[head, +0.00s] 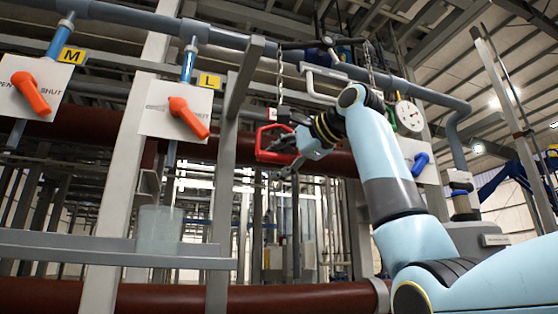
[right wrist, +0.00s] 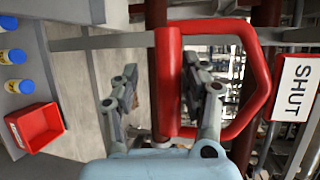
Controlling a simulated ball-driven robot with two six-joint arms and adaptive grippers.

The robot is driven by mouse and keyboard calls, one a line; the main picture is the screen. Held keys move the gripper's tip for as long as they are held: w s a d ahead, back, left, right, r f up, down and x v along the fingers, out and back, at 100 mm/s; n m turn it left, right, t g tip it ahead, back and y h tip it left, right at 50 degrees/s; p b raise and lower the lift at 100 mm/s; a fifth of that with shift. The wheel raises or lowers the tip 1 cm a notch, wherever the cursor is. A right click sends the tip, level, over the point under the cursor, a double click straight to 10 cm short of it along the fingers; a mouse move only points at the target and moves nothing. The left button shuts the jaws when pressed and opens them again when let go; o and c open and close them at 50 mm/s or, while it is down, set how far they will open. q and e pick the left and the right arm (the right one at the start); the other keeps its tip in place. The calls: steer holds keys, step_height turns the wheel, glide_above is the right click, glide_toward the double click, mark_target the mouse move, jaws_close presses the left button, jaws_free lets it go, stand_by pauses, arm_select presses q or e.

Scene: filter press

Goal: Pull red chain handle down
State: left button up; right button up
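The red chain handle (head: 266,141) is a closed loop that hangs at the lower end of a chain (head: 280,75) in the head view. My right gripper (head: 287,160) is at the handle, coming from the right. In the right wrist view the red handle (right wrist: 167,85) has its thick bar between the two fingers of my right gripper (right wrist: 160,98). The fingers are spread apart. A gap shows between the left finger and the bar; the right finger is inside the loop, and I cannot tell whether it touches. My left gripper is not in view.
A SHUT tag (right wrist: 297,88) is beside the handle. Orange levers (head: 188,117) sit on white panels at the left. A second chain (head: 369,62), a gauge (head: 409,115) and a blue lever (head: 420,163) are near my right arm. A red bin (right wrist: 35,126) is low at the left in the wrist view.

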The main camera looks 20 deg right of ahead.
steer(key=shift+r, duration=0.15)
steer(key=shift+s+d+r, duration=0.15)
steer(key=shift+s+d, duration=0.05)
steer(key=shift+s, duration=0.15)
steer(key=v, duration=1.1)
steer(key=shift+f, duration=0.25)
